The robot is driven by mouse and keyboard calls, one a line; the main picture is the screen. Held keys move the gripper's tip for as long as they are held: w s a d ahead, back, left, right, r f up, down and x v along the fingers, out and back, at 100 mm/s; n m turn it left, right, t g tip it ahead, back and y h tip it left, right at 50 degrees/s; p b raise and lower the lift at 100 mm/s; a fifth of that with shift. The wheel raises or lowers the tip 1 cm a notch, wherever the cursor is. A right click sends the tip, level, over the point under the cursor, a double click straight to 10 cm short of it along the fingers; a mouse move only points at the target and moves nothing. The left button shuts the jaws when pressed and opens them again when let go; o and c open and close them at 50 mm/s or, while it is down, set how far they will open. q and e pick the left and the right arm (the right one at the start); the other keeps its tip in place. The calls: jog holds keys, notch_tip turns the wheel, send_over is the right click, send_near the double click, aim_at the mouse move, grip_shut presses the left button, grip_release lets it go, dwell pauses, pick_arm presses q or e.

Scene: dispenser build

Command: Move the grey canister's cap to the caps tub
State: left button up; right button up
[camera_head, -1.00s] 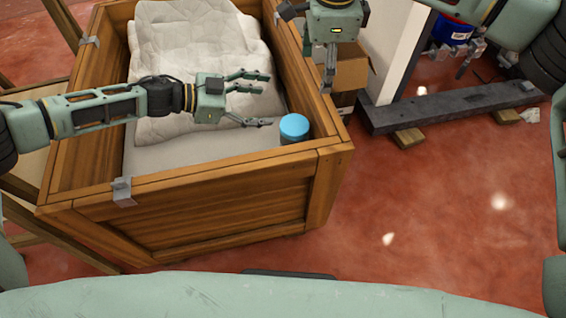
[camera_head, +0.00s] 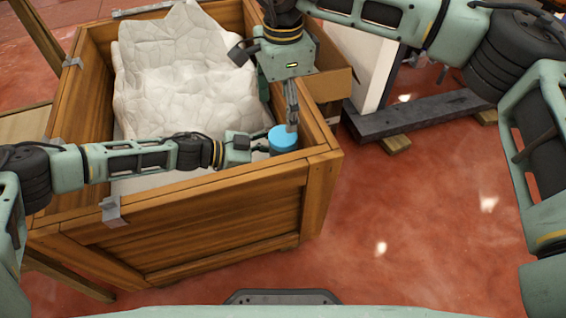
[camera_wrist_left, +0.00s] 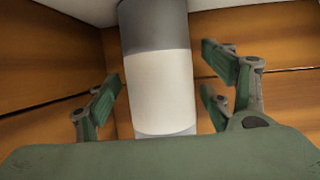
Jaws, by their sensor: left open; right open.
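The grey canister stands upright in the near right corner of the wooden crate, its blue cap (camera_head: 284,138) on top in the head view. In the left wrist view the canister (camera_wrist_left: 158,85) shows a white band and a grey part between the open fingers of my left gripper (camera_wrist_left: 160,80). In the head view my left gripper (camera_head: 262,141) reaches in from the left at the canister, fingers partly hidden. My right gripper (camera_head: 291,118) is open, pointing down at the cap's far side; whether it touches the cap cannot be told. The caps tub cannot be made out.
The wooden crate (camera_head: 215,213) has raised walls close around the canister. A crumpled white sheet (camera_head: 180,75) fills its far part. A cardboard box (camera_head: 332,84) stands just right of the crate. A dark beam (camera_head: 415,115) lies on the red floor, which is clear in front.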

pick_arm(q)
jog(key=c, duration=1.6)
jog(key=o, duration=1.6)
jog(key=shift+c, duration=0.2)
